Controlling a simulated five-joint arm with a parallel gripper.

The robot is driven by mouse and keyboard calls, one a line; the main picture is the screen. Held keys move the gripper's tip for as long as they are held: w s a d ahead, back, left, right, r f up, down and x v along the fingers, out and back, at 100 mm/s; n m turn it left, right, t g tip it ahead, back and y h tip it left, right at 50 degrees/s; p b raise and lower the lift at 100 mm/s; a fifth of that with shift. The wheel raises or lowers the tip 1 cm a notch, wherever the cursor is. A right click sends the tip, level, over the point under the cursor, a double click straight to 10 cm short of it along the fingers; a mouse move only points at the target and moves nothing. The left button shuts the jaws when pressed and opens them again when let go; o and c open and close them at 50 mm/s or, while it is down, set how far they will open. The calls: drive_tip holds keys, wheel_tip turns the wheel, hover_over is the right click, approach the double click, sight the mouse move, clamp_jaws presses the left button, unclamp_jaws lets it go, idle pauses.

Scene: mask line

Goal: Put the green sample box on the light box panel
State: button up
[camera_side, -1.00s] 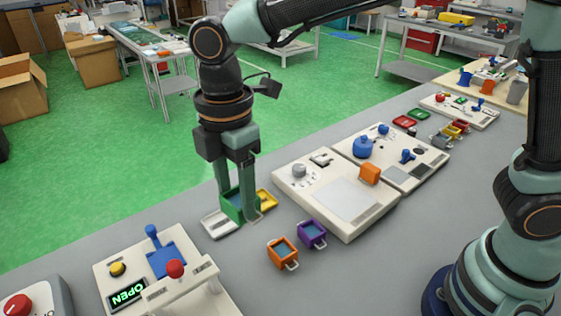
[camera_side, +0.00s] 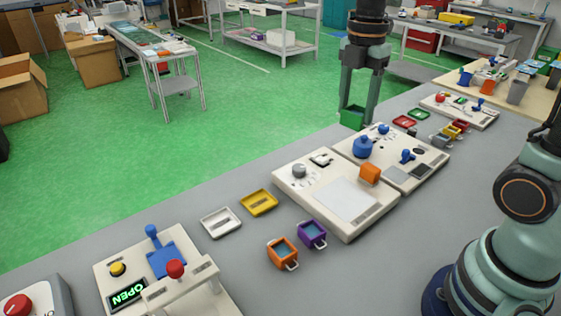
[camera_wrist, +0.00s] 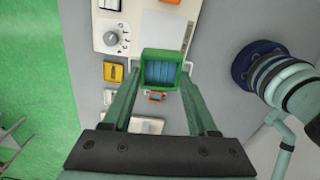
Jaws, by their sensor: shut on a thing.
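The green sample box (camera_side: 352,117) hangs between the fingers of my gripper (camera_side: 358,104), in the air and clear of the bench in the side view. In the wrist view the green box (camera_wrist: 145,54) is upright, its blue contents facing the camera, with a finger on each side. The light box panel (camera_side: 345,197) is a pale square on a white console in the middle of the bench. In the wrist view a pale square (camera_wrist: 164,28) shows just above the box, which hides its lower part.
An orange block (camera_side: 369,174) stands at the panel's far right corner. Orange (camera_side: 283,251) and purple (camera_side: 312,234) boxes sit in front of the console. A white tray (camera_side: 221,222) and a yellow tray (camera_side: 259,202) lie empty to its left. A blue-knobbed console (camera_side: 400,157) adjoins it.

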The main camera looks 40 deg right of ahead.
drive_tip(key=shift+s+d+f, duration=0.1)
drive_tip(key=shift+d+f, duration=0.15)
drive_tip(key=shift+f, duration=0.1)
wheel_tip(320, 180, down, 19)
drive_tip(key=shift+f, duration=0.15)
drive_tip(key=shift+f, duration=0.15)
drive_tip(key=o, duration=1.4)
drive_tip(key=shift+c, duration=0.2)
